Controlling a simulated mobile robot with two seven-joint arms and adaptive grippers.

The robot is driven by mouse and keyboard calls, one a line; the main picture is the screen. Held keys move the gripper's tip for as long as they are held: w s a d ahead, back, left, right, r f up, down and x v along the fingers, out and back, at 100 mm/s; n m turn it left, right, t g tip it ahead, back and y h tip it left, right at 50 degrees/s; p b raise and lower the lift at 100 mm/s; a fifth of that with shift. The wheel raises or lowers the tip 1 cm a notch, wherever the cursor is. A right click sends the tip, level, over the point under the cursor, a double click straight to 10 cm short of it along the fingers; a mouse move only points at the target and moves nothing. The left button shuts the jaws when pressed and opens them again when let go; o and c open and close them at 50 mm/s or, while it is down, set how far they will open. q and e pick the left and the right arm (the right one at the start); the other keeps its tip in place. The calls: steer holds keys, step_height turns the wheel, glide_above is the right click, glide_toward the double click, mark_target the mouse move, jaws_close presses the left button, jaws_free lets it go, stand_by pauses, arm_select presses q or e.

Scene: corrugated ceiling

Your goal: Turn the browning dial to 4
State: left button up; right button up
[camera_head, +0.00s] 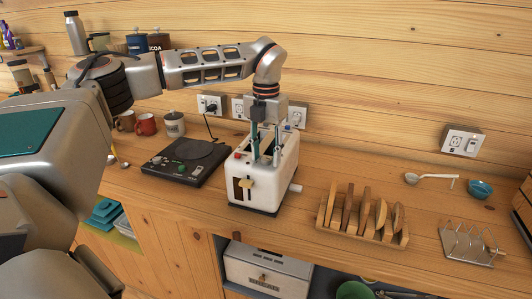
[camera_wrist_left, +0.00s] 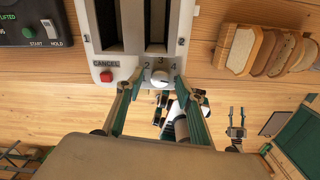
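The white toaster (camera_head: 262,190) stands on the wooden counter, with a lever on its front. In the left wrist view its top (camera_wrist_left: 104,52) shows two dark slots, a red CANCEL button (camera_wrist_left: 107,77) and a small white browning dial (camera_wrist_left: 160,79) with the numbers 2, 3 and 4 around it. I cannot read the dial's setting. My left gripper (camera_head: 265,160) points down over the toaster. In the left wrist view its fingertips (camera_wrist_left: 159,77) are spread on either side of the dial, with gaps between.
A black hotplate (camera_head: 187,162) and mugs (camera_head: 146,125) are left of the toaster. A wooden rack with bread slices (camera_head: 362,213) is close on its right, then a wire rack (camera_head: 468,244). A ladle (camera_head: 430,178) and blue bowl (camera_head: 480,189) lie farther right.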

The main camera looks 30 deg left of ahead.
arm_select(q)
jaws_close()
steer(key=n, duration=0.2)
steer(key=shift+n, duration=0.4)
steer(key=n, duration=0.2)
steer(key=shift+n, duration=2.5)
